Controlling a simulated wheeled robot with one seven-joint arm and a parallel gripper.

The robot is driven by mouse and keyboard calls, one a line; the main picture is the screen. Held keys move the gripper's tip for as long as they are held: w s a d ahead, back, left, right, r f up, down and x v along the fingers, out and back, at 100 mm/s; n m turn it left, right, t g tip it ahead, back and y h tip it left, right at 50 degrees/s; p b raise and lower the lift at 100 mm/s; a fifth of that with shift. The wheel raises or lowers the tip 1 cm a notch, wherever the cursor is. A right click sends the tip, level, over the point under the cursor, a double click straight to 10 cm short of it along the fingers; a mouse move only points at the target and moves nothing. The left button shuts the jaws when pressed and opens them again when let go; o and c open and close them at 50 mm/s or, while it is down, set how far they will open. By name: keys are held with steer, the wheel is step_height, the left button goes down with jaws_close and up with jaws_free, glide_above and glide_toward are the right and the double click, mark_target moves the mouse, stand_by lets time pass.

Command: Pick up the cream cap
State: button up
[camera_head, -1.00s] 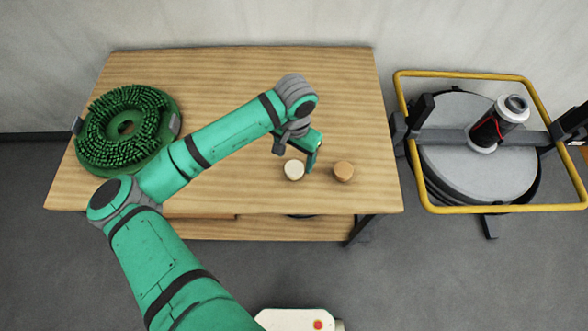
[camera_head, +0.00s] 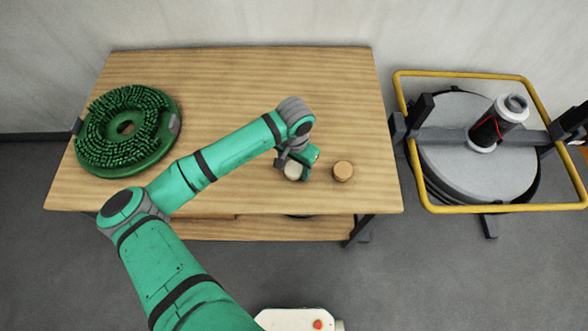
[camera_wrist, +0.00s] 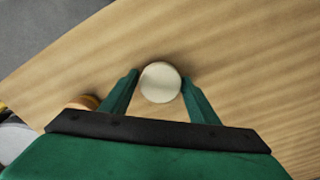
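The cream cap (camera_head: 293,171) is a small round pale disc on the wooden table, near its front edge. In the wrist view the cream cap (camera_wrist: 160,82) lies between the tips of my gripper (camera_wrist: 160,86), one green finger on each side. The fingers are apart, with the left fingertip slightly off the cap and the right one very close to its edge; I cannot tell whether it touches. In the head view my gripper (camera_head: 297,171) is down over the cap and partly hides it.
A tan cap (camera_head: 343,171) stands just right of my gripper; it also shows in the wrist view (camera_wrist: 84,102). A green round brush (camera_head: 127,128) lies at the table's left. A yellow-framed machine (camera_head: 480,150) stands right of the table (camera_head: 230,75). The table's back is clear.

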steer(key=c, duration=0.6)
steer(key=shift+c, duration=0.2)
steer(key=shift+r, duration=0.85)
steer(key=s+d+r, duration=0.9)
steer(key=d+r, duration=0.1)
steer(key=r, duration=0.1)
steer(key=shift+d+r, duration=0.2)
steer(key=shift+d, duration=0.15)
